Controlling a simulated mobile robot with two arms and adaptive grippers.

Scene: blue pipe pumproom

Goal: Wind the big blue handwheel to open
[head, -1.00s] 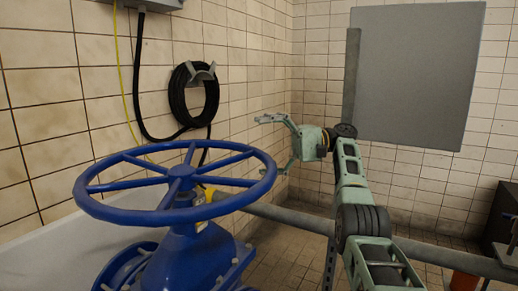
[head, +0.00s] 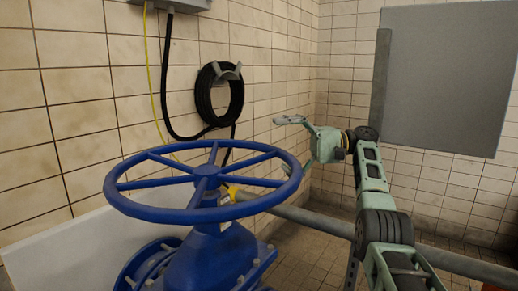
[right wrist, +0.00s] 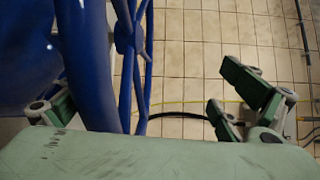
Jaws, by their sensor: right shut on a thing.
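The big blue handwheel (head: 140,209) lies nearly level on top of a blue valve body (head: 212,257), left of centre in the head view. Its spokes meet at a central hub. My right gripper (head: 298,143) is at the right side of the rim, with one finger raised above rim height and another close by the rim's outer edge. In the right wrist view the blue rim (right wrist: 86,65) runs beside the left finger, with the right-hand fingers (right wrist: 238,95) farther off. My left gripper is out of view.
A grey pipe (head: 330,222) runs behind and right of the valve. A black hose coil (head: 207,98) hangs on the tiled wall, with a yellow cable (head: 153,80) beside it. A grey panel (head: 445,80) is at the back right. A pale slab (head: 70,255) is left of the valve.

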